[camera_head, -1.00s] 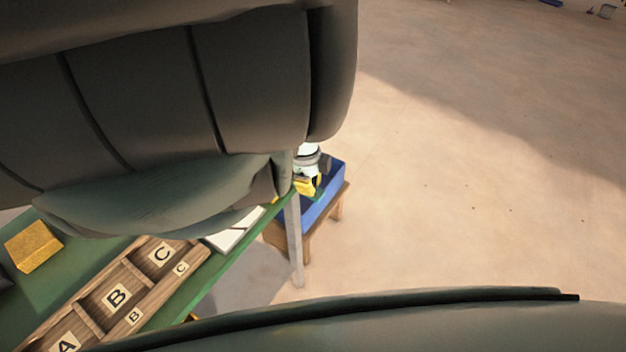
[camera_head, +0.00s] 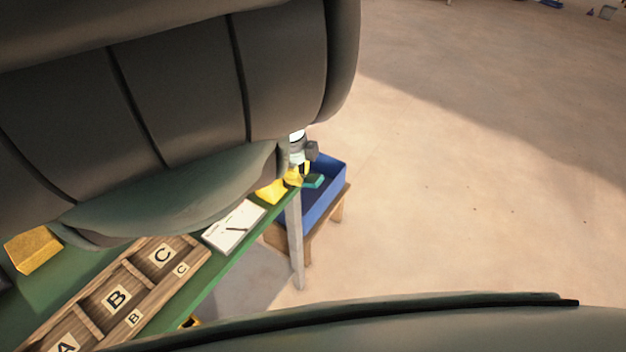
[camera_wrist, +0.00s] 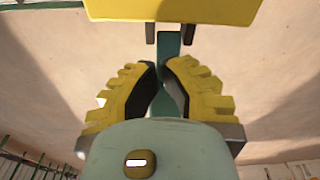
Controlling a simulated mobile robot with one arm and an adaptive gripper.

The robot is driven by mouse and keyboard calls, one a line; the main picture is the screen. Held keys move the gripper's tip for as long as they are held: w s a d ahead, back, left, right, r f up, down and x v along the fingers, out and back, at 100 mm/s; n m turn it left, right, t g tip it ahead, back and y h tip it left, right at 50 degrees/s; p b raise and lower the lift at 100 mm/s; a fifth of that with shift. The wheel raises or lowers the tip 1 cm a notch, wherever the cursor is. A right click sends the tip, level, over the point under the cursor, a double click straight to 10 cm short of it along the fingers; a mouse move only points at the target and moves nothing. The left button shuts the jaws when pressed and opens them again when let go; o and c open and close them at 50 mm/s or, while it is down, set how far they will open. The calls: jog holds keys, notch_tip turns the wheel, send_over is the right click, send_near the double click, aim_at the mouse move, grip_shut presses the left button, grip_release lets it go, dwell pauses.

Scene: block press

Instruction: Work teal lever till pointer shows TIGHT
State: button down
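The teal lever (camera_wrist: 168,45) shows in the wrist view as a bar running down between my yellow fingers. My gripper (camera_wrist: 161,75) has its fingertips close together, with the bar filling the narrow gap; it looks shut on the lever. A yellow block (camera_wrist: 175,10) with two dark posts crosses the top of that view. In the head view, my gripper (camera_head: 296,175) is small and partly hidden at the bench's far corner. A teal piece (camera_head: 313,181) shows just right of it, over the blue tray. I see no pointer or TIGHT mark.
A blue tray (camera_head: 325,205) stands on a wooden stool (camera_head: 340,208). My arm hides much of the bench.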

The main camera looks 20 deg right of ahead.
notch_tip(320, 180, up, 10)
jog(key=shift+w+a, duration=0.3)
jog(key=shift+w, duration=0.05)
dwell(0.4)
